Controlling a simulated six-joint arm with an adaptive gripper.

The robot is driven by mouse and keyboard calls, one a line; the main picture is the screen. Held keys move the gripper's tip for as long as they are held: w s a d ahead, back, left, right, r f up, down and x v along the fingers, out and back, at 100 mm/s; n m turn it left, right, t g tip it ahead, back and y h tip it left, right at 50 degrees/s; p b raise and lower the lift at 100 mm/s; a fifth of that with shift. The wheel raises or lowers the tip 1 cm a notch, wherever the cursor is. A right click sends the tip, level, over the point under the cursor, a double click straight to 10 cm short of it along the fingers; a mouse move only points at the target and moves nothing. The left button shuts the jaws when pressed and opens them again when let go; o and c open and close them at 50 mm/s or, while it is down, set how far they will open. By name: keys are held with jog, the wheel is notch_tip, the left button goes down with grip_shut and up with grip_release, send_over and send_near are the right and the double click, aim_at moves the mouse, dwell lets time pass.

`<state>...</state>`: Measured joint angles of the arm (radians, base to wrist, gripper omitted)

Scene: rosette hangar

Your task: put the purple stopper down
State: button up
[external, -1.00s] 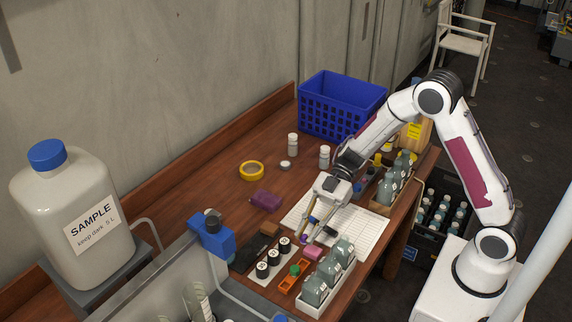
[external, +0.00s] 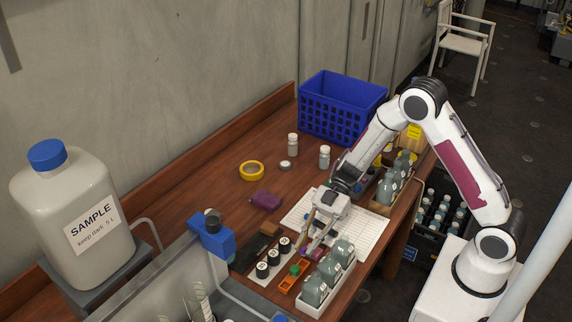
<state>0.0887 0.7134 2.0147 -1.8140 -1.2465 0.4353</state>
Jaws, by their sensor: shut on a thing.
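My gripper (external: 309,246) points down at the front edge of the white sheet, close to the row of grey bottles (external: 329,271) in a white tray. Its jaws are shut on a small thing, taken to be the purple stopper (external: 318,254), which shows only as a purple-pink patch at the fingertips. The fingers hide most of it. I cannot tell whether it touches the surface below.
Black-capped jars (external: 273,257) stand left of my gripper, with an orange holder (external: 290,279) in front. A dark purple block (external: 265,201), yellow tape (external: 251,171) and a blue basket (external: 342,106) are farther back. The white sheet (external: 367,228) has bare room.

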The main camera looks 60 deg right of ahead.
aim_at(306, 260)
jog(key=shift+f, duration=2.3)
jog(key=shift+f, duration=0.15)
jog(key=o, duration=0.7)
jog(key=shift+c, duration=0.2)
jog(key=shift+d, duration=0.1)
jog(key=shift+v, duration=3.75)
jog(key=shift+w+r, duration=0.1)
jog(key=shift+r, duration=0.15)
